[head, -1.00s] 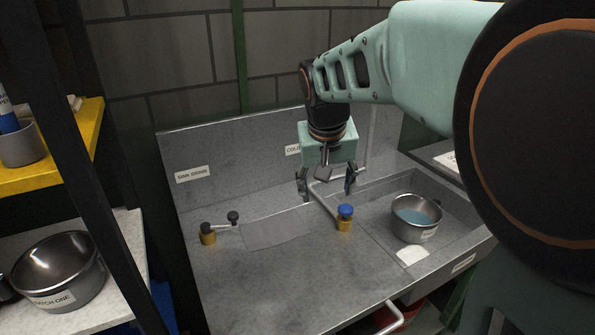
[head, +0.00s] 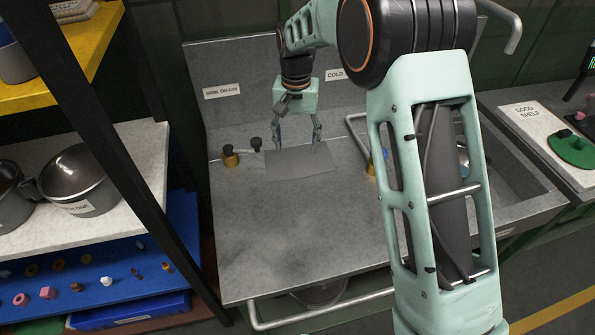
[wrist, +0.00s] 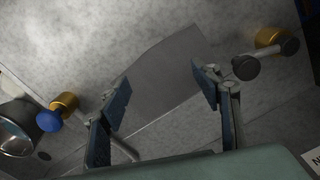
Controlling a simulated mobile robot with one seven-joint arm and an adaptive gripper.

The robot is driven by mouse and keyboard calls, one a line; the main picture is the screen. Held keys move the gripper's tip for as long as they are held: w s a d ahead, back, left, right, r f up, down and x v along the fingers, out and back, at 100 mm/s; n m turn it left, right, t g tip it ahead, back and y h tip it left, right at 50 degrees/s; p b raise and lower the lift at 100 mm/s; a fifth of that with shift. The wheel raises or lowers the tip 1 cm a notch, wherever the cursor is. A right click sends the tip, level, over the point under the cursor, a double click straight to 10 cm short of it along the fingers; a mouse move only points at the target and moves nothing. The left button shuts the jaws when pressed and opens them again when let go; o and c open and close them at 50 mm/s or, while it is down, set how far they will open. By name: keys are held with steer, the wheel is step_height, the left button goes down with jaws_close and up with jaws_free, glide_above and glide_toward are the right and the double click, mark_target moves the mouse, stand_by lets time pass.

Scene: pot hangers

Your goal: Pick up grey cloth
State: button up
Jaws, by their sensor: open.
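The grey cloth (head: 301,166) lies flat on the metal counter, near its back wall. It also shows in the wrist view (wrist: 165,85) as a flat grey sheet, partly between and beyond my fingers. My gripper (head: 297,148) is open above the cloth's back edge, pointing down, with its fingers apart. In the wrist view the fingers of my gripper (wrist: 162,88) stand on either side of the cloth's near part. I cannot tell whether the fingertips touch the cloth.
A brass valve with a black knob (head: 231,156) stands left of the cloth. A blue-knobbed brass valve (wrist: 58,112) and a metal pot (wrist: 18,135) show in the wrist view. The front of the counter (head: 290,245) is clear. A shelf with pots (head: 80,180) stands at left.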

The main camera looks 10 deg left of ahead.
step_height(320, 180, down, 9)
steer(key=b, duration=0.5)
steer(key=shift+f+b, duration=0.15)
steer(key=shift+b, duration=0.15)
steer(key=shift+f, duration=0.15)
steer(key=shift+f, duration=0.15)
steer(key=shift+s+f, duration=0.1)
jaws_close()
stand_by(0.4)
steer(key=shift+d, duration=0.1)
stand_by(0.4)
step_height(320, 180, up, 12)
steer(key=p, duration=0.7)
steer(key=shift+p, duration=0.4)
step_height(320, 180, up, 9)
steer(key=p, duration=0.6)
glide_above(297, 175)
steer(key=shift+w, duration=0.25)
